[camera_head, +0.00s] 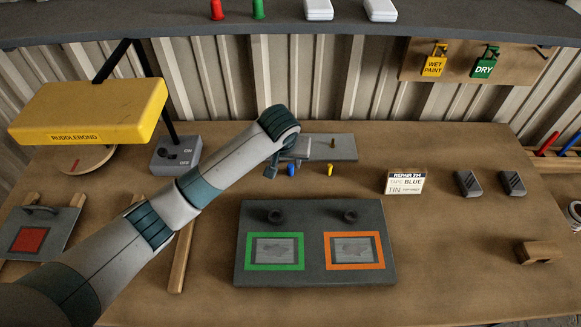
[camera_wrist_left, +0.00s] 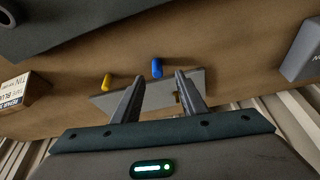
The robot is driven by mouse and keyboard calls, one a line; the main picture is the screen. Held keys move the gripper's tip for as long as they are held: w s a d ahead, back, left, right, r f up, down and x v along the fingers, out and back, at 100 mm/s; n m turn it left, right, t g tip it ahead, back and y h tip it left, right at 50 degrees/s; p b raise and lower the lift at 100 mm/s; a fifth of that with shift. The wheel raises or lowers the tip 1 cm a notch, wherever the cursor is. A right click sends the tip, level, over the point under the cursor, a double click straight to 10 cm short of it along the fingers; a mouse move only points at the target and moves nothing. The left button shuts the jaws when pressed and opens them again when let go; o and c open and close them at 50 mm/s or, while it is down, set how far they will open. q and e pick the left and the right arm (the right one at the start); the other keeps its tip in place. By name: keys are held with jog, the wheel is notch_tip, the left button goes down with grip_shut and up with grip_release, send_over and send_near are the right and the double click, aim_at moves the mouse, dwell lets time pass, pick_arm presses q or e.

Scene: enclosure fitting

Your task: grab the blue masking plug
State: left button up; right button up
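The blue masking plug (camera_head: 291,170) stands on the brown table, just in front of a grey plate (camera_head: 345,148). In the left wrist view the blue plug (camera_wrist_left: 157,67) shows beyond the fingertips, roughly midway between them. My left gripper (camera_head: 286,164) reaches in from the left, close to the plug, partly hidden by its own wrist. In the left wrist view the left gripper (camera_wrist_left: 159,76) has its fingers spread with nothing held between them. A yellow plug (camera_head: 330,169) stands to the right of the blue one. My right gripper is not in view.
A dark panel (camera_head: 315,278) with green and orange frames lies in front. A card (camera_head: 403,182) reading BLUE stands to the right. A grey switch box (camera_head: 176,155) and yellow RUDDLEBOND machine (camera_head: 90,108) are at left. Table right of the panel is mostly clear.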

aim_at(290, 166)
pick_arm(q)
jog(key=shift+f, duration=0.15)
jog(key=shift+w, duration=0.1)
jog(key=shift+w+d+f+p, duration=0.2)
jog(key=shift+w+f+p, duration=0.15)
jog(key=shift+f+p, duration=0.2)
jog(key=shift+w+d+f+p, duration=0.2)
jog(key=shift+w+f+p, duration=0.3)
jog(key=shift+f+p, duration=0.1)
jog(key=shift+x, duration=1.2)
jog(key=shift+s, duration=0.1)
grip_shut()
